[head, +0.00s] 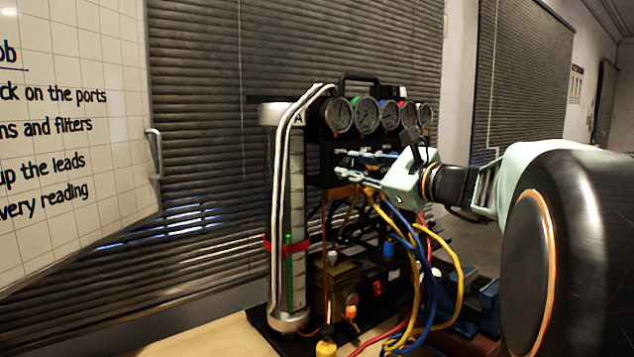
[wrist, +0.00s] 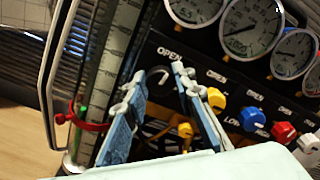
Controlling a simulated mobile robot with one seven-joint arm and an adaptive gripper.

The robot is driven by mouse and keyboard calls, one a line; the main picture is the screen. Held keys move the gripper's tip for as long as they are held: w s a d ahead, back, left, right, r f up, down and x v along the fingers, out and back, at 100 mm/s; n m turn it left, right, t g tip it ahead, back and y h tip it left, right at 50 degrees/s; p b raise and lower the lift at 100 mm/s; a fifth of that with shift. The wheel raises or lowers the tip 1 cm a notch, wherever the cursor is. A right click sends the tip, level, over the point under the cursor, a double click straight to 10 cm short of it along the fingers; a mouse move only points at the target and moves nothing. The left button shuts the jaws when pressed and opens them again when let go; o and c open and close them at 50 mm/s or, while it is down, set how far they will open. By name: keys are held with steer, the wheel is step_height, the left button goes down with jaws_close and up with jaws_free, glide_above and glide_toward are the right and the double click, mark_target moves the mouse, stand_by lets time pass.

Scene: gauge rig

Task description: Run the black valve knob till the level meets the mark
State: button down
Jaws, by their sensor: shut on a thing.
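My gripper (wrist: 157,75) has its two blue fingers on either side of the black valve knob (wrist: 156,83), under the leftmost OPEN label on the panel. In the head view my gripper (head: 352,166) reaches the panel from the right, and the knob is hidden there. The clear level tube (head: 297,195), marked A, stands left of the panel. A red mark band (head: 272,245) rings its lower part. A thin green column (head: 289,270) shows inside, its top close to the band, seemingly slightly above it. The green (wrist: 83,112) also shows beside the band in the wrist view.
Yellow (wrist: 216,98), blue (wrist: 252,119), red (wrist: 284,132) and white knobs run to the right of my fingers. Round gauges (head: 365,115) line the top. Yellow and blue leads (head: 428,280) hang below my gripper. A whiteboard (head: 75,130) stands at left.

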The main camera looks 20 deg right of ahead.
steer(key=shift+f+n+b, duration=0.15)
steer(key=shift+n+b, duration=0.35)
steer(key=c, duration=1.6)
jaws_free()
steer(key=v, duration=0.7)
steer(key=shift+s, duration=0.25)
steer(key=shift+d, duration=0.1)
